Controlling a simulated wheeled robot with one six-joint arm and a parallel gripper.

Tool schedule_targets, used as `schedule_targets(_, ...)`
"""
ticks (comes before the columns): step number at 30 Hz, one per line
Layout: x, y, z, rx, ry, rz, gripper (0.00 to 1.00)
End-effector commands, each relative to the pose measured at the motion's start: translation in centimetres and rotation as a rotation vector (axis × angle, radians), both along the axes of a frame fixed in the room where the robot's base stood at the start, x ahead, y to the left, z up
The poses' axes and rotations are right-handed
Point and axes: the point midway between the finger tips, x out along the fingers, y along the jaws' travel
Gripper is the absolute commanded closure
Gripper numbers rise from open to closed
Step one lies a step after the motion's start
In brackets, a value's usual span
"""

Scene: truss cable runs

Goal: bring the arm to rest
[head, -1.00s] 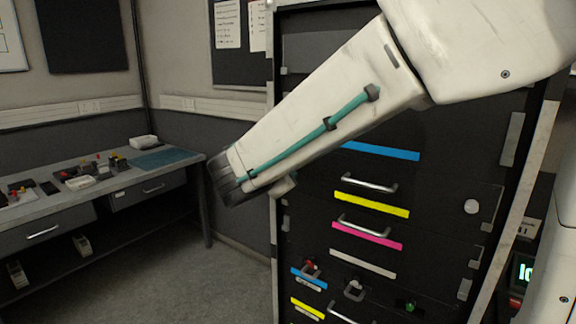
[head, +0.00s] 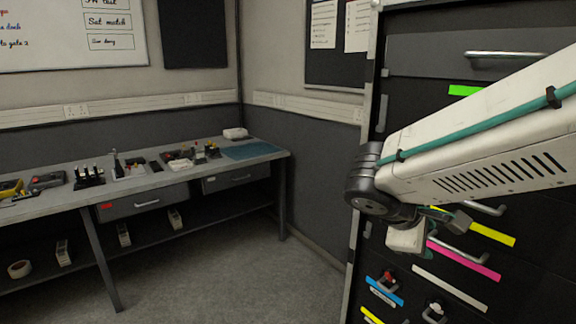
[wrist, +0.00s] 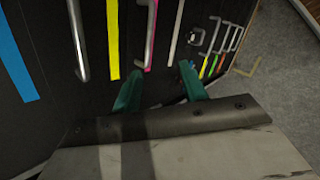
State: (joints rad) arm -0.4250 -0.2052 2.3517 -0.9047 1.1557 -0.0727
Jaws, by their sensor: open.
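My arm crosses the right side of the head view, with its wrist joint in front of a black drawer cabinet (head: 520,295). My gripper (wrist: 160,84) shows two green fingers set apart in the wrist view, with nothing between them. In the head view the gripper is partly hidden behind the wrist and forearm. The cabinet's drawers carry metal handles and coloured strips, among them a yellow strip (head: 492,234) and a pink strip (head: 463,260). In the wrist view the fingers point toward the cabinet front, near the pink strip (wrist: 152,20); I cannot tell the exact gap.
A grey workbench (head: 120,184) with several small tools and a teal mat (head: 250,151) stands at the left wall. Its lower shelf holds a tape roll (head: 19,269). The floor (head: 240,285) between bench and cabinet is clear. A whiteboard (head: 70,35) hangs behind.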

Motion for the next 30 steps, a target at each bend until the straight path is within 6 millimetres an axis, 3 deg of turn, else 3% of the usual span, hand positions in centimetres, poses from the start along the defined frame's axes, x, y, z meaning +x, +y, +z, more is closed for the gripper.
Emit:
schedule_targets(1,-3.0,-1.1,-0.5,0.104,0.007,-0.121,0.57)
schedule_targets(3,-7.0,-1.7,-1.4,0.257,0.024,-0.286,0.57)
schedule_targets(6,-12.1,-1.3,-2.1,0.482,0.032,-0.512,0.57)
schedule_targets(9,-15.7,-0.3,-2.3,0.675,0.019,-0.679,0.57)
schedule_targets(12,-17.7,0.3,-2.0,0.811,-0.012,-0.783,0.57)
schedule_targets(17,-18.8,-0.3,-1.1,0.879,-0.089,-0.84,0.57)
schedule_targets(30,-18.8,-0.8,-0.8,0.882,-0.11,-0.853,0.57)
